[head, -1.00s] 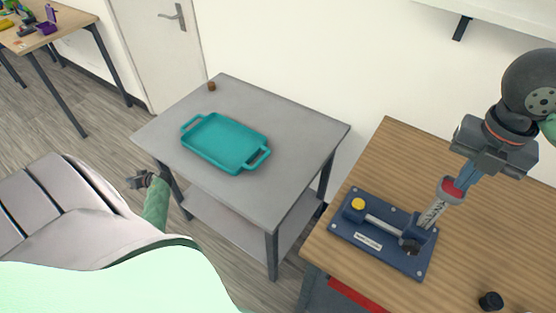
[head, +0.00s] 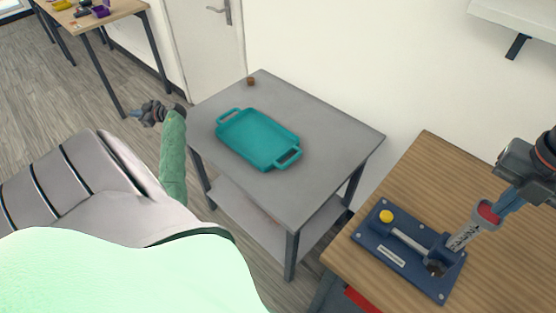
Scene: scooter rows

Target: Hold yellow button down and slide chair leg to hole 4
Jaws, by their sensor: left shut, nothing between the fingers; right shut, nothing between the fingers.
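The blue base plate (head: 408,262) lies on the wooden table at right. The yellow button (head: 386,216) is on its left block, with a light rod running from there to the right block. The chair leg (head: 462,237), a grey marked tube with a red inside at its wide upper end, leans up to the right from the right block. My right gripper (head: 498,209) is shut, its blue fingers at the leg's upper end; I cannot tell if they touch it. My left gripper (head: 140,110) is shut and empty, left of the grey table and far from the button.
The wooden table (head: 436,165) has free room behind the plate. A grey table (head: 330,140) stands in the middle with a teal tray (head: 258,139) and a small brown object (head: 251,81). A shelf (head: 520,22) hangs upper right. Another table (head: 118,10) stands far left.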

